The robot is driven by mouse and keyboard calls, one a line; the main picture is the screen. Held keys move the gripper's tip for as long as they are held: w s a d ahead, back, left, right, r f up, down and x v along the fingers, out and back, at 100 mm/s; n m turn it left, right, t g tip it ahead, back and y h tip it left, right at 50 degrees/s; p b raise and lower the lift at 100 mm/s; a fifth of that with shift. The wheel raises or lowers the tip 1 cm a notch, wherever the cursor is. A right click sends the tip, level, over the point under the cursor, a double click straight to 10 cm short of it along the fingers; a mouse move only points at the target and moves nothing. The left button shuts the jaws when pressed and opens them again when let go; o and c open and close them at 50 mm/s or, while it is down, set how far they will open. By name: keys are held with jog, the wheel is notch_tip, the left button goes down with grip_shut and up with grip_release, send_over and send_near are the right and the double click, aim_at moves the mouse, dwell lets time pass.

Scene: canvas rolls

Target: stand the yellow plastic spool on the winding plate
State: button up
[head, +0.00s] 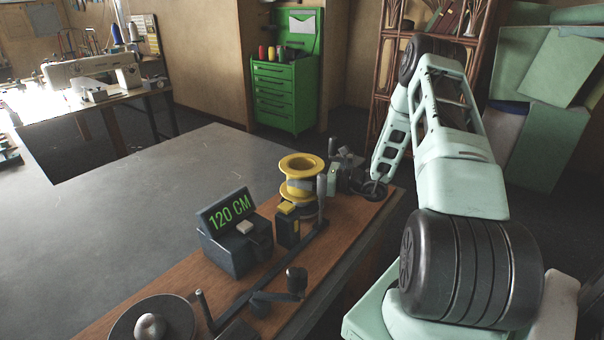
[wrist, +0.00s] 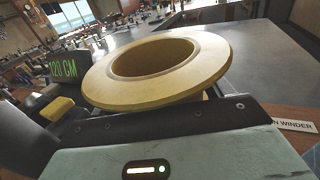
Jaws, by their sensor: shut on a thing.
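The yellow plastic spool (head: 302,167) is upright, its flanges about level and its axis vertical. In the wrist view the spool (wrist: 105,82) fills the middle, with its top flange and open bore facing up. My gripper (head: 328,176) reaches in from the right and is shut on the spool; its fingertips are mostly hidden.
On the wooden board (head: 178,290), a length counter (head: 236,240) reading 120 CM and a small black-and-yellow box (head: 288,228) stand close by the spool. A grey upright post (head: 321,195) rises beside it. The grey table (head: 130,200) to the left is clear.

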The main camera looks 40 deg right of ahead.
jog(key=shift+f+b, duration=1.25)
jog(key=shift+f, duration=0.65)
jog(key=o, duration=1)
jog(key=shift+s+d, duration=0.15)
jog(key=shift+s, duration=0.1)
jog(key=b+v, duration=0.4)
jog(key=v, duration=1.3)
